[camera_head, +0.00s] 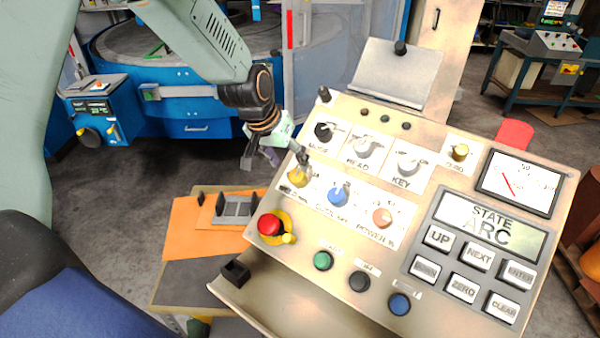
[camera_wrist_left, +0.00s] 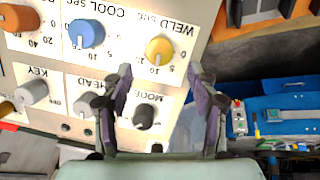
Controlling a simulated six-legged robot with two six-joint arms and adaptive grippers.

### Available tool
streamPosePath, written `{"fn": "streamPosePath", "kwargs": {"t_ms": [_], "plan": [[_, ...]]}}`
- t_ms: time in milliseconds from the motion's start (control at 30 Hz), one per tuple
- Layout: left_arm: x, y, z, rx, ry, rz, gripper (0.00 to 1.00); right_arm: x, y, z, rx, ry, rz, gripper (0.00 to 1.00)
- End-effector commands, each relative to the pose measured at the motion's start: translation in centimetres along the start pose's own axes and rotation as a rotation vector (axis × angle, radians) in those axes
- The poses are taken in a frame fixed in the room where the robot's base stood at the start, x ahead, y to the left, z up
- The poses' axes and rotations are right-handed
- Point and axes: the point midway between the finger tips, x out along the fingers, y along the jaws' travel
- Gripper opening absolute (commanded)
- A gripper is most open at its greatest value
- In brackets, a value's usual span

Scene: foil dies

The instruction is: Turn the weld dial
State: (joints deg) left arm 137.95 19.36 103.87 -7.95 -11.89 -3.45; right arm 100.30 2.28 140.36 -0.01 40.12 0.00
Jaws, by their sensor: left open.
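The weld dial is the yellow knob on the sloped control panel. It shows in the head view (camera_head: 298,177), partly behind a gripper finger, and in the left wrist view (camera_wrist_left: 159,49) under the label starting WELD. My left gripper (camera_head: 272,158) is open at the panel's upper left edge. In the left wrist view its two fingers (camera_wrist_left: 165,88) point toward the panel, with the yellow dial ahead between them and apart from them. The black MODE knob (camera_wrist_left: 146,116) also lies between the fingers. My right gripper is not in view.
The blue knob (camera_head: 338,195) and orange knob (camera_head: 382,217) sit right of the weld dial. A red emergency button (camera_head: 269,224) is below it. A raised clipboard-like plate (camera_head: 395,72) stands behind the panel. The floor (camera_head: 110,205) left of the panel is clear.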

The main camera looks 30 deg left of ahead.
Motion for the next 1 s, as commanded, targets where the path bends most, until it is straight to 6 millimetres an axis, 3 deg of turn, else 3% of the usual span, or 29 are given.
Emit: {"fn": "streamPosePath", "kwargs": {"t_ms": [600,1000], "plan": [[6.8,0.0,0.2,0.002,0.0,-0.002,0.59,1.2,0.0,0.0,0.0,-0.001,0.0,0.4],[7.3,0.1,-0.1,0.001,0.001,-0.001,0.57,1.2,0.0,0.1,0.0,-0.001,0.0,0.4]]}}
